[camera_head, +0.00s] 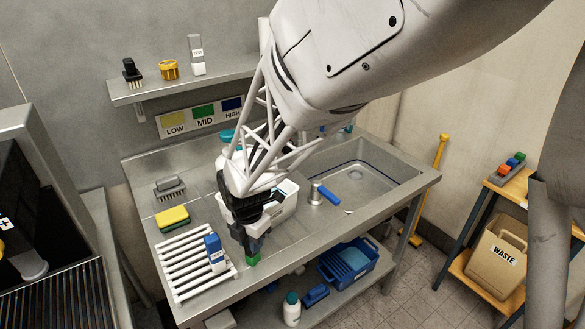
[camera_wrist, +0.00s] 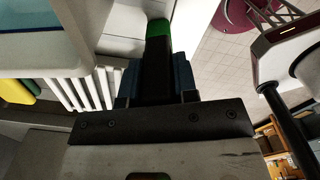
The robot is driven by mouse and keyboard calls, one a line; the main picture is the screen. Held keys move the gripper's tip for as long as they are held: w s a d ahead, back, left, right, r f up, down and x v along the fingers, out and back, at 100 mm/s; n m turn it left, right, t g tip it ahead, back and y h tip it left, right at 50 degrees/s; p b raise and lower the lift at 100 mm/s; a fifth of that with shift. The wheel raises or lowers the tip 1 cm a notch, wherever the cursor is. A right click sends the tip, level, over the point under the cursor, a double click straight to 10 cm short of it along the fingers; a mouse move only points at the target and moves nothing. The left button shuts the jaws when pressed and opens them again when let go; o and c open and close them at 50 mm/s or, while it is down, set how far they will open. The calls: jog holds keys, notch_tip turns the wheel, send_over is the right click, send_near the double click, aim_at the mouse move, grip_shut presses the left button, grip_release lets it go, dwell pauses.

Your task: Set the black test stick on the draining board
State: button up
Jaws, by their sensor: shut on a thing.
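The black test stick with a green end (camera_wrist: 157,62) is in my gripper (camera_wrist: 156,84), between the two fingers in the wrist view. In the head view my gripper (camera_head: 254,243) points down over the front of the steel counter, and the stick's green end (camera_head: 253,260) shows below it. The white slatted draining board (camera_head: 180,247) lies just left of my gripper; its slats also show at left in the wrist view (camera_wrist: 86,92). The gap between the stick and the counter is hard to judge.
A blue and white box (camera_head: 214,250) stands on the board's right side. A yellow-green sponge (camera_head: 172,217) and a brush (camera_head: 169,188) lie behind it. A white tub (camera_head: 284,203) is behind my gripper; a blue-handled tool (camera_head: 325,194) is by the sink (camera_head: 360,180).

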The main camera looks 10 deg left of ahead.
jog(key=shift+f, duration=0.1)
jog(key=o, duration=0.9)
jog(key=shift+o, duration=0.2)
notch_tip(320, 180, up, 12)
jog(key=shift+r, duration=0.15)
dwell(0.8)
